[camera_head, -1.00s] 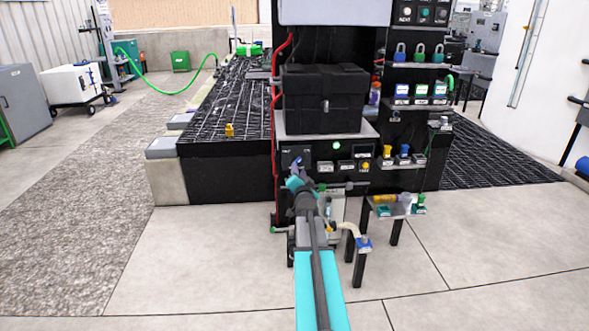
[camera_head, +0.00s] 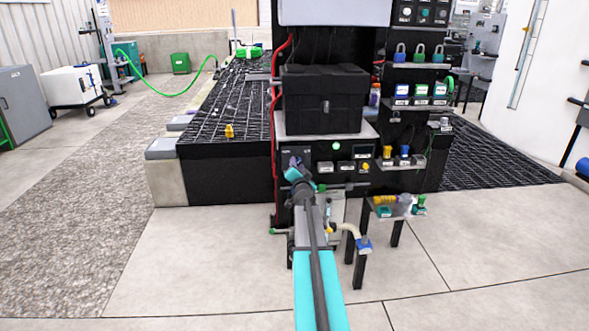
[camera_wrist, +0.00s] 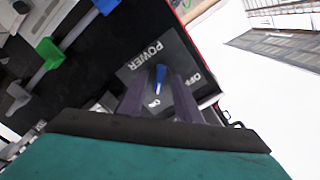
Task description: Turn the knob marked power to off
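The power knob (camera_wrist: 160,78) is a blue pointer on a dark plate (camera_wrist: 138,68) marked POWER, with ON and OFF labels, in the wrist view. Its lower end points towards the ON label (camera_wrist: 153,102); the OFF label (camera_wrist: 197,78) is to its right. My gripper (camera_wrist: 158,85) is open, with one dark purple finger on each side of the knob. I cannot tell whether the fingers touch it. In the head view, my gripper (camera_head: 296,164) is at the left of the front panel and hides the knob.
A green lamp (camera_head: 336,146) and several small labelled controls lie right of my gripper on the panel. A black case (camera_head: 325,98) sits above. A red hose (camera_head: 275,130) runs down the left edge. A small shelf (camera_head: 399,208) with fittings stands at lower right.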

